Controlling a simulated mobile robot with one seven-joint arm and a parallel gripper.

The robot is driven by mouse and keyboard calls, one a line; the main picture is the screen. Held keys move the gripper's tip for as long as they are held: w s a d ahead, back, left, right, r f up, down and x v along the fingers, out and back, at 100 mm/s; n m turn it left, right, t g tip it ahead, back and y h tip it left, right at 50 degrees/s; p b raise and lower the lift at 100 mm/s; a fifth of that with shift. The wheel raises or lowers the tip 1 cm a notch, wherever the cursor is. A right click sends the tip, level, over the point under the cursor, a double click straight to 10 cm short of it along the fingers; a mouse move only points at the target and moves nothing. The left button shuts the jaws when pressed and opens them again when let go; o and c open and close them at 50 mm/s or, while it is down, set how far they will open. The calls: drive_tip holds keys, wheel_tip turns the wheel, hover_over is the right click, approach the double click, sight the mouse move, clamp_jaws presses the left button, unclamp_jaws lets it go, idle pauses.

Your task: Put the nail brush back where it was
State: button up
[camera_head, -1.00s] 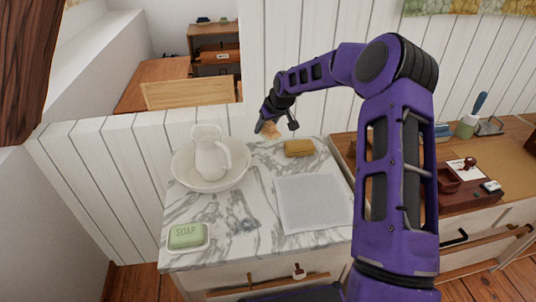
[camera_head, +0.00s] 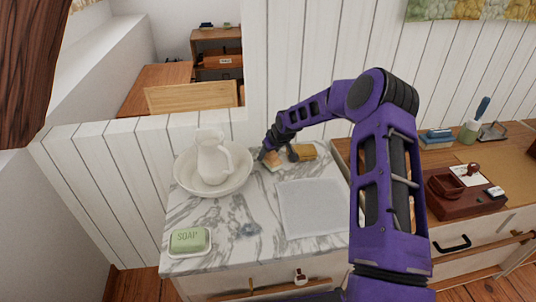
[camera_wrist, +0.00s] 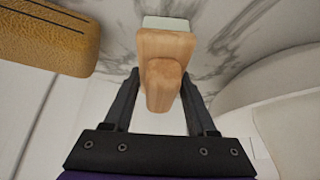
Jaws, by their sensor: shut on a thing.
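My gripper (camera_head: 267,153) is low over the back of the marble top, between the wash basin and the yellow-brown sponge. It is shut on the nail brush (camera_wrist: 165,55), a light wooden brush with a knob handle and a pale strip at its far end. In the wrist view, the two dark fingers of my gripper (camera_wrist: 158,95) lie on either side of the handle. In the head view the brush (camera_head: 272,156) is small and partly hidden by my gripper. I cannot tell whether it touches the marble.
The white basin with a jug (camera_head: 212,160) stands close left of my gripper. The sponge (camera_head: 303,152) lies close right and also shows in the wrist view (camera_wrist: 50,35). A white cloth (camera_head: 310,207) and green soap in a dish (camera_head: 188,240) lie nearer the front.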

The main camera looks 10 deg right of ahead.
drive_tip(key=shift+f, duration=0.15)
drive_tip(key=o, duration=1.2)
drive_tip(key=shift+r, duration=0.2)
drive_tip(key=v, duration=1.2)
drive_tip(key=shift+p, duration=0.3)
